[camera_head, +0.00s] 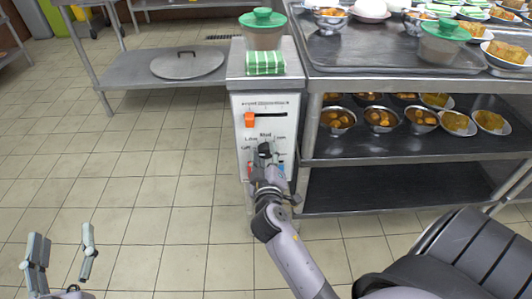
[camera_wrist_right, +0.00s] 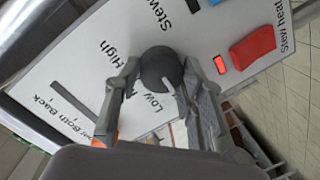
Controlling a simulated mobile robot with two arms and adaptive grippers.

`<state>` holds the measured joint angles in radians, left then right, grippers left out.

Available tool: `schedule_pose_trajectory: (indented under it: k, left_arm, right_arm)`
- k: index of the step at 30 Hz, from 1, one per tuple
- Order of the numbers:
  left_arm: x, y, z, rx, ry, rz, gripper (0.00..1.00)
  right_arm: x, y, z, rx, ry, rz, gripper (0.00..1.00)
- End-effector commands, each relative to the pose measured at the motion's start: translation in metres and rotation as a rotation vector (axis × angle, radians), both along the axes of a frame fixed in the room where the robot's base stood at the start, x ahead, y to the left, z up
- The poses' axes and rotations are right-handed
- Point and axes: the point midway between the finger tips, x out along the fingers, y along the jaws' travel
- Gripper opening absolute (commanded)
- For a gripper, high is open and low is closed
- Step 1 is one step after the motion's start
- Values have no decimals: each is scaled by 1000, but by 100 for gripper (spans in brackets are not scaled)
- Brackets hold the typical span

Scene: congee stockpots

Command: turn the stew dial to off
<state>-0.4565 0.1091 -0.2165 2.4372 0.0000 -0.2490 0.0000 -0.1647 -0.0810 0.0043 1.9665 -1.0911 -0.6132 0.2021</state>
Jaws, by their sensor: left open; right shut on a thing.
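The stew dial (camera_wrist_right: 158,68) is a dark grey round knob on the white control panel (camera_wrist_right: 60,60). A short white mark shows on its lower right part in the right wrist view, towards the side of the "Low" label; "High" is printed to its upper left. My right gripper (camera_wrist_right: 155,88) is shut on the dial, one finger on each side. In the head view my right gripper (camera_head: 267,155) covers most of the dial at the panel's front. My left gripper (camera_head: 63,240) is open and empty over the floor at lower left.
A red rocker switch (camera_wrist_right: 252,47) with a lit red light (camera_wrist_right: 219,65) sits beside the dial. An orange slider (camera_head: 250,119) is higher on the panel. A steel shelf rack (camera_head: 305,130) with bowls stands at right. Floor at left is clear.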

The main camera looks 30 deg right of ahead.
Motion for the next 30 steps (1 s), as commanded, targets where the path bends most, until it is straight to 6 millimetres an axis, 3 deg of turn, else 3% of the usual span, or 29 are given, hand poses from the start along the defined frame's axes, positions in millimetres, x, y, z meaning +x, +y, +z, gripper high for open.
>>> schedule_pose_trajectory:
  k: [16, 17, 26, 30]
  left_arm:
    - [1, 1, -8, 11, 42, 2, 57]
    - [1, 1, -8, 11, 42, 2, 57]
    - [1, 1, -7, 11, 41, 2, 57]
    - [1, 1, -7, 10, 40, 2, 57]
  right_arm:
    - [0, 0, 0, -26, 17, 0, 9]
    - [0, 0, 0, -27, 16, -1, 37]
    - [0, 0, 0, -24, 15, 0, 57]
    - [0, 0, 0, -24, 14, 0, 57]
